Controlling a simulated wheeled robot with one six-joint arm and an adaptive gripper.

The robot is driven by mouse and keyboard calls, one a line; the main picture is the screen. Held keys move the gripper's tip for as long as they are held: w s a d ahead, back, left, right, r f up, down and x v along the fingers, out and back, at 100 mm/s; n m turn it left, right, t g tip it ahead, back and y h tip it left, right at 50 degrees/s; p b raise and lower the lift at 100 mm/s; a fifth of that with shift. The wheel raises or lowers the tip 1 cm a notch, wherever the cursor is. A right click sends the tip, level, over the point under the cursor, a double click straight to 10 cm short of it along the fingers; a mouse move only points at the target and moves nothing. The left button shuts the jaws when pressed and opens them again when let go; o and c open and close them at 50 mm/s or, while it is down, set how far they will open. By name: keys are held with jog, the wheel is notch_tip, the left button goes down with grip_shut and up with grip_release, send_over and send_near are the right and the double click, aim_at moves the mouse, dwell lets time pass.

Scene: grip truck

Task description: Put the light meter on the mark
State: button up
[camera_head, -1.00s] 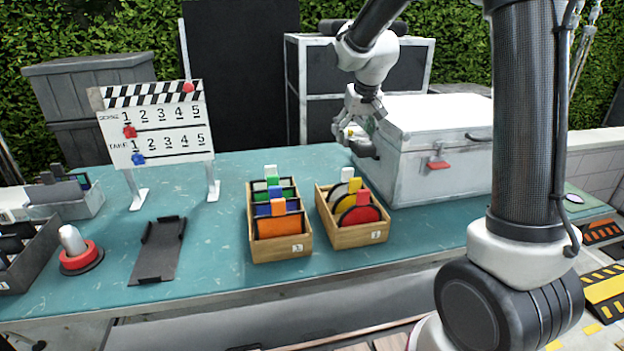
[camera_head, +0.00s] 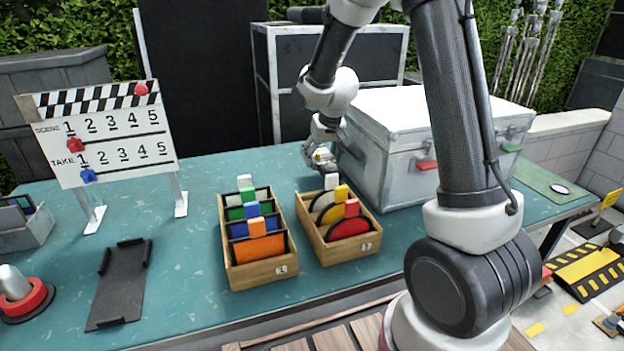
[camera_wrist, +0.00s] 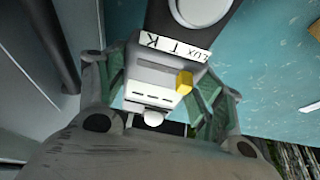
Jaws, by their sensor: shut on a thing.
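My gripper (camera_head: 322,163) is over the back of the teal table, beside the left side of the silver case and behind the card boxes. In the wrist view, my gripper (camera_wrist: 157,100) is shut on the light meter (camera_wrist: 158,78). The meter has a grey body with a yellow button, a white label reading LUX and a black end with a white disc. The fingers press its two sides. In the head view the meter is too small to make out clearly. A green mat with a white spot (camera_head: 559,189), which looks like the mark, lies at the table's right end.
The silver case (camera_head: 400,160) stands between my gripper and the green mat. Two wooden boxes of coloured cards, left (camera_head: 262,272) and right (camera_head: 352,247), stand in front. A clapperboard (camera_head: 105,130), black tray (camera_head: 120,285) and red button (camera_head: 25,300) are at left.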

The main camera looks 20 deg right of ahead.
aim_at(321, 182)
notch_tip(321, 182, down, 6)
jog(key=o, duration=1.4)
jog(key=shift+r, duration=0.1)
